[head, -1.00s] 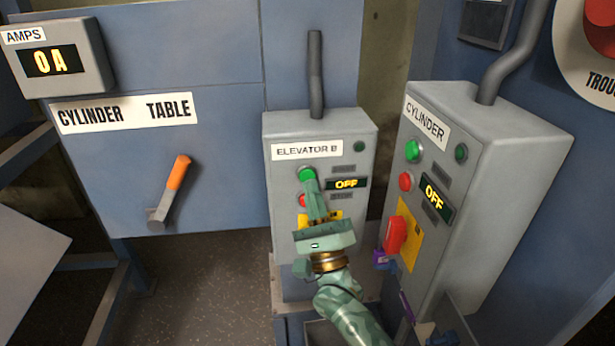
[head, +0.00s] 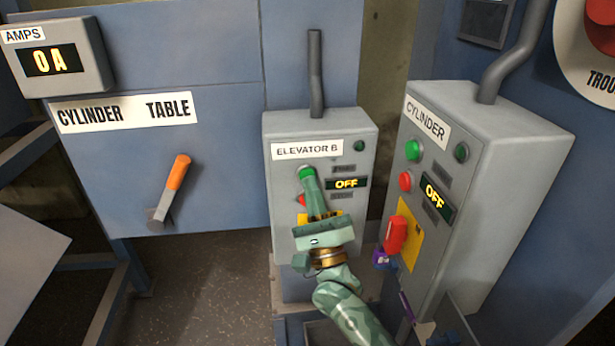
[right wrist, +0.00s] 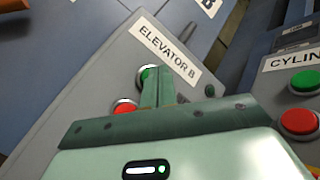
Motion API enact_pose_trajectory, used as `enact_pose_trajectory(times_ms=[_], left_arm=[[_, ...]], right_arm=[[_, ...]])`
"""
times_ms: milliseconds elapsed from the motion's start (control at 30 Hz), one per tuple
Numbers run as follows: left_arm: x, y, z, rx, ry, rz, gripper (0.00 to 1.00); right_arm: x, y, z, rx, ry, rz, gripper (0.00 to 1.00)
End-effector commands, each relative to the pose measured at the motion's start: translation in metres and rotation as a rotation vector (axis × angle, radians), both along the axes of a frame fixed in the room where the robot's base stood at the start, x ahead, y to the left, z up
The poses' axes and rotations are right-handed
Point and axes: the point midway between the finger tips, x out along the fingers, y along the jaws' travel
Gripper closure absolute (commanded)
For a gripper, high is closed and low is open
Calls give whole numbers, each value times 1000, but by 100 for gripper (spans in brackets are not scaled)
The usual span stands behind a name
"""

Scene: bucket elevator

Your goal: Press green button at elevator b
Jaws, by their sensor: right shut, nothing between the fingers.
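The grey ELEVATOR B box (head: 285,215) stands in the middle of the head view. Its green button (head: 306,172) is at the upper left of its face, and its display (head: 346,184) reads OFF. The green button (right wrist: 147,74) also shows in the right wrist view, partly hidden by my fingers. My right gripper (head: 310,182) is shut and empty, with its fingertips at the lower edge of the green button; I cannot tell whether they touch it. The red button (right wrist: 124,107) below is partly covered by my gripper. My left gripper is not in view.
The CYLINDER box (head: 490,190) stands close on the right, with its own green button (head: 413,150), red button (head: 405,181) and a red switch (head: 396,235). An orange-handled lever (head: 178,172) is on the blue panel at left. Open floor (head: 215,280) shows below it.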

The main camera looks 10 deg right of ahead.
Motion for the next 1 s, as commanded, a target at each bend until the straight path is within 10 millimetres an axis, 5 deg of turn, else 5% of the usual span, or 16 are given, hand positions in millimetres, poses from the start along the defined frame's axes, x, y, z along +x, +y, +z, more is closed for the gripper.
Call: enact_pose_trajectory(times_ms=[1000], left_arm=[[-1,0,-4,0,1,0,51]], right_arm=[[10,-1,0,-1,-1,0,100]])
